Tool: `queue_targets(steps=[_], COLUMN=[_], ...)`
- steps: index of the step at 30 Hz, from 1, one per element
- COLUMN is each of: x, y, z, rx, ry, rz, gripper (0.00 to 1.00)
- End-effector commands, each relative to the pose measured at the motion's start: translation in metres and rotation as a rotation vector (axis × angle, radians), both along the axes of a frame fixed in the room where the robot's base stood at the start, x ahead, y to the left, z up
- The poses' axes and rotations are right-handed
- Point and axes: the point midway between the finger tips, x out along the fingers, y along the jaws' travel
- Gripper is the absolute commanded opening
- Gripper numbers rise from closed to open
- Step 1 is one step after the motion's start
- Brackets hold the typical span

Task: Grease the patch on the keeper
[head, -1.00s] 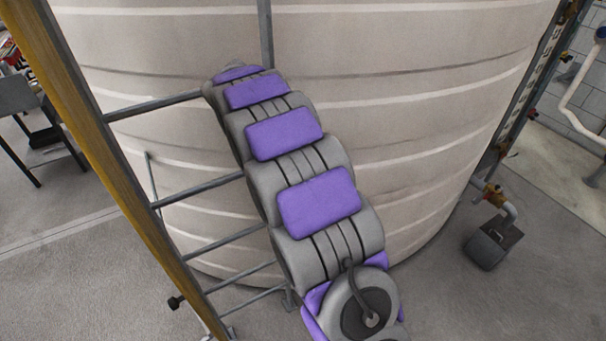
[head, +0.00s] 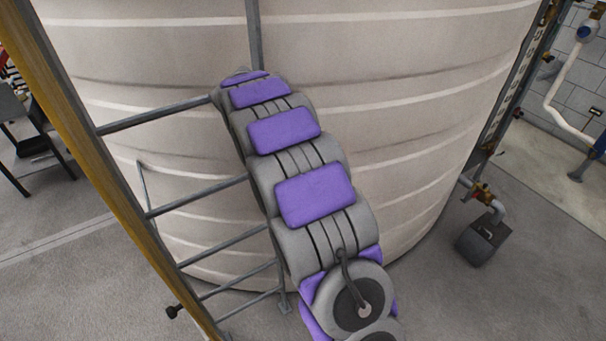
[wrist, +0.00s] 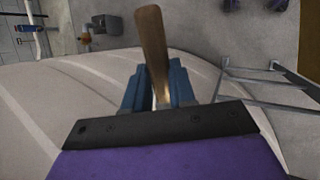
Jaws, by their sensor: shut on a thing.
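My gripper (wrist: 160,98) shows in the wrist view, with blue fingers shut on a brown, smooth, stick-like tool (wrist: 152,45). The tool sticks out past the fingertips, its rounded, wider end pointing up in the picture. Its lower part is hidden between the fingers. In the head view my arm hides the gripper and the tool. I cannot make out the keeper or its patch in either view.
A large ribbed beige tank (head: 420,100) fills the middle of the head view. A ladder with a yellow-brown rail (head: 95,165) and grey rungs stands at left. A dark block (head: 482,242) under a valve and pipe is at right. Grey floor (head: 530,285) is clear at lower right.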

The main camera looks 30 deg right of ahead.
Motion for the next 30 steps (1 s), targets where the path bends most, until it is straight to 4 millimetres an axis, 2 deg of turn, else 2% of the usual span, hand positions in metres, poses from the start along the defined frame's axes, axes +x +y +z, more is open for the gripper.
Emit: queue_targets(steps=[16,30], x=[0.001,-0.004], y=[0.037,0.039], z=[-0.001,0.000], rx=[0.002,0.002], ry=[-0.004,-0.003], rz=[0.004,0.002], gripper=[0.00,0.00])
